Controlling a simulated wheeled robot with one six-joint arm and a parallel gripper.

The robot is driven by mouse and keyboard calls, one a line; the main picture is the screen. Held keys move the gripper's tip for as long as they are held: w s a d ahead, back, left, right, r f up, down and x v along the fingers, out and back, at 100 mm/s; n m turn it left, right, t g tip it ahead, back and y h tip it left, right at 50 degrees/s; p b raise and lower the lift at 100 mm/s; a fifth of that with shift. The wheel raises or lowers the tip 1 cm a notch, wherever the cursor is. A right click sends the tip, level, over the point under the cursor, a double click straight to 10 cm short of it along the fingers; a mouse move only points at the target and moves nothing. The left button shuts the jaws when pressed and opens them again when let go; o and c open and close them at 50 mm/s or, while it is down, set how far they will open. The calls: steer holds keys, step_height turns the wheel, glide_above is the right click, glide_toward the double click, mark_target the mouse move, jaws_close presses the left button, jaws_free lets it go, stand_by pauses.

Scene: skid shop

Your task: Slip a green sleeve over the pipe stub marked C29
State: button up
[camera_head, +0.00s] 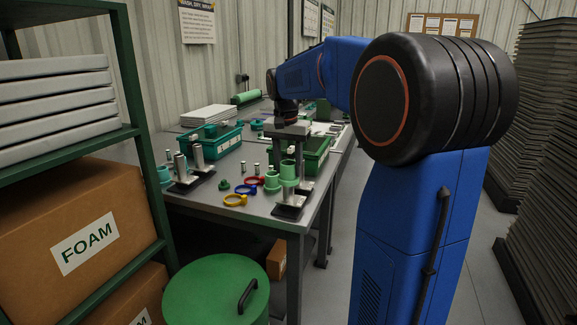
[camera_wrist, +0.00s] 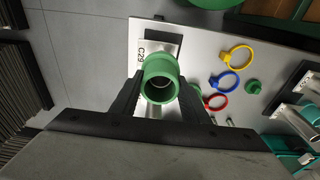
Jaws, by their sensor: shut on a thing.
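My gripper (camera_wrist: 161,98) is shut on a green sleeve (camera_wrist: 160,68), with one dark finger on each side of it in the wrist view. The sleeve also shows in the head view (camera_head: 288,170), upright, at the top of a metal pipe stub (camera_head: 287,194). The stub stands on a dark base (camera_head: 288,211) near the table's front right corner. The label C29 (camera_wrist: 144,51) lies beside the sleeve in the wrist view. Something pale shows inside the sleeve's bore. I cannot tell how far the sleeve is around the stub. Another green sleeve (camera_head: 271,181) stands just left of it.
Yellow (camera_head: 235,200), blue and red rings lie on the table left of the stub, near a small green cap (camera_head: 224,185). Metal stubs (camera_head: 198,158) on another base stand farther left. Green bins (camera_head: 315,153) stand behind. The table's front edge is close.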

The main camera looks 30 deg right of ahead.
steer(key=shift+f, duration=0.6)
stand_by(0.6)
steer(key=o, duration=1.5)
steer(key=shift+r, duration=5.5)
